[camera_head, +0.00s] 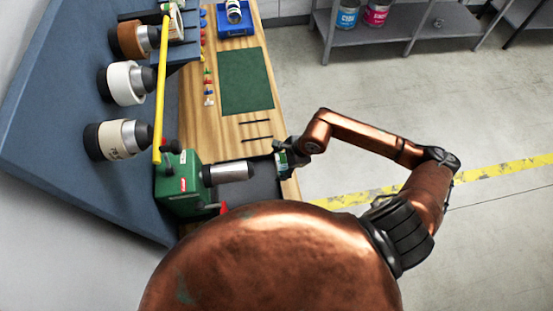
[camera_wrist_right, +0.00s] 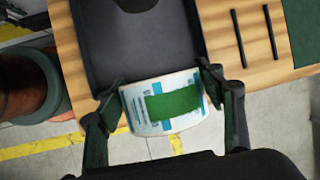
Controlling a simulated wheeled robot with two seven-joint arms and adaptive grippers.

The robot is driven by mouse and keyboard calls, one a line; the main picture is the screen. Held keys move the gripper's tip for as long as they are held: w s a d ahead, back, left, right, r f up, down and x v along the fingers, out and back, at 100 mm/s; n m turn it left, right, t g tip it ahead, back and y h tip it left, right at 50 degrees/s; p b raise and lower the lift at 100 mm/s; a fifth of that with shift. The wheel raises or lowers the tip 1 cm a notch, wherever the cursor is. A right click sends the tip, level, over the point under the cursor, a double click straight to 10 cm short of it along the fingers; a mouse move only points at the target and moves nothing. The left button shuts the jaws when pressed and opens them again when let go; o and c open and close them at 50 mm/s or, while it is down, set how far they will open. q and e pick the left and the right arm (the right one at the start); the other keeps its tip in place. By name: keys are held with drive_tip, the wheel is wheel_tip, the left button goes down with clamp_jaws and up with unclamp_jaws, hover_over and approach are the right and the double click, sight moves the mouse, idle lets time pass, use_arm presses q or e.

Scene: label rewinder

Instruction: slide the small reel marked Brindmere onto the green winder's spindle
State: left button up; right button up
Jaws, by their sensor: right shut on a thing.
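The green winder (camera_head: 180,184) stands at the front of the bench in the head view. Its grey metal spindle (camera_head: 228,171) points right, toward my right gripper (camera_head: 284,160). In the right wrist view my right gripper (camera_wrist_right: 161,88) is shut on a small reel (camera_wrist_right: 133,108), with one finger on each side. The reel is white with blue print and a green patch; I cannot read a name on it. It is apart from the spindle, beyond its free end. A metal end at the wrist view's top edge may be the spindle. My left gripper is not in view.
A dark tray (camera_wrist_right: 145,45) lies below the spindle. Two black bars (camera_head: 256,131) and a green mat (camera_head: 246,82) lie on the wooden bench. A yellow bar (camera_head: 160,95) and several reels on holders, including a white one (camera_head: 125,82), are at left.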

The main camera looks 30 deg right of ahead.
sight(251, 167)
drive_tip(key=shift+w+a+p, duration=0.5)
drive_tip(key=shift+a+p, duration=0.1)
drive_tip(key=shift+a, duration=1.15)
drive_tip(key=shift+w+a+p, duration=0.5)
drive_tip(key=shift+a+p, duration=0.15)
drive_tip(key=shift+a, duration=1.05)
drive_tip(key=shift+w+a+p, duration=0.5)
drive_tip(key=shift+a+p, duration=0.1)
drive_tip(key=shift+a, duration=1.15)
use_arm(q)
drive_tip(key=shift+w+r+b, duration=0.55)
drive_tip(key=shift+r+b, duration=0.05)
drive_tip(key=shift+b, duration=0.75)
use_arm(e)
drive_tip(key=shift+w+a, duration=0.35)
drive_tip(key=shift+a, duration=0.95)
drive_tip(key=shift+w+a, duration=0.4)
drive_tip(key=shift+a, duration=0.85)
drive_tip(key=shift+w+a, duration=0.35)
drive_tip(key=shift+a, duration=0.95)
drive_tip(key=o, duration=1.3)
drive_tip(key=shift+c, duration=0.2)
